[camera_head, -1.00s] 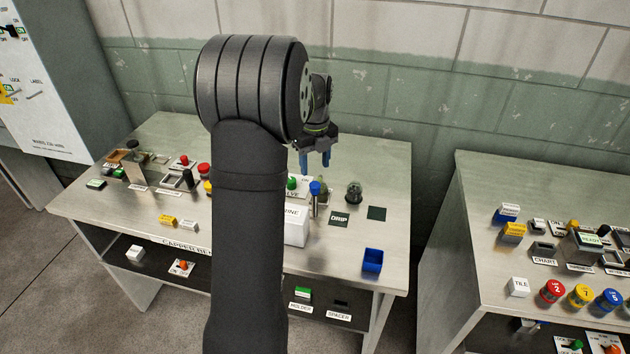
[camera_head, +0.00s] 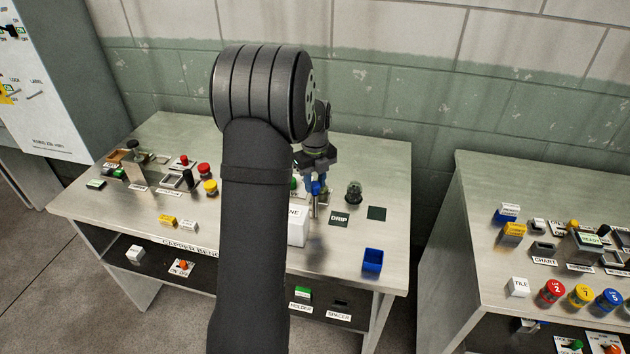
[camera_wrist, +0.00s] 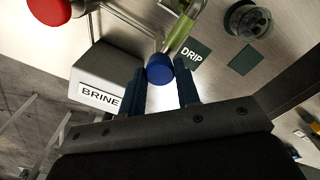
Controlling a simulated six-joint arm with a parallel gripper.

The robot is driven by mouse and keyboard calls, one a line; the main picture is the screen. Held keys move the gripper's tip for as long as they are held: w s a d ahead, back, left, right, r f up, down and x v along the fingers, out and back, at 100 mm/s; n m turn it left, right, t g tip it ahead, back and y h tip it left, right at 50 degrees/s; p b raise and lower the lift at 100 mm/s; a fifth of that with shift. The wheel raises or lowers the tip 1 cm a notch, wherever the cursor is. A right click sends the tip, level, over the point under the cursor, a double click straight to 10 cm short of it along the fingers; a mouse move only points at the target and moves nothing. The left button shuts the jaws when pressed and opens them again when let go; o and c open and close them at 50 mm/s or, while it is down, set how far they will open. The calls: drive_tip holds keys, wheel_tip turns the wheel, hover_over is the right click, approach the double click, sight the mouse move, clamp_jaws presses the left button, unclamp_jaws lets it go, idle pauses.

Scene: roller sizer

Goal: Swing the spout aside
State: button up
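The spout shows in the wrist view as a thin metal tube (camera_wrist: 184,28) with a greenish section, beside a blue knob (camera_wrist: 160,69). It stands next to the white BRINE box (camera_wrist: 104,75). In the head view the blue knob (camera_head: 316,188) tops a short metal stem near the BRINE box (camera_head: 298,226). My gripper (camera_wrist: 161,84) is open, its two blue fingers on either side of the knob, with gaps visible. The knob lies near the fingertips, and I cannot tell whether either finger touches it. My arm hides part of the bench in the head view.
A dark DRIP square (camera_head: 339,219) and a plain dark square (camera_head: 376,213) lie right of the knob. A domed fitting (camera_head: 354,191) stands behind them. A blue bin (camera_head: 372,260) sits at the front right. A red knob (camera_wrist: 49,10) shows in the wrist view.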

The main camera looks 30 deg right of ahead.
sight(315, 184)
drive_tip(key=shift+m, duration=0.4)
clamp_jaws()
drive_tip(key=shift+m, duration=2.4)
drive_tip(key=o, duration=1.1)
unclamp_jaws()
drive_tip(key=shift+r, duration=0.15)
wheel_tip(315, 184, up, 17)
drive_tip(key=shift+r, duration=0.1)
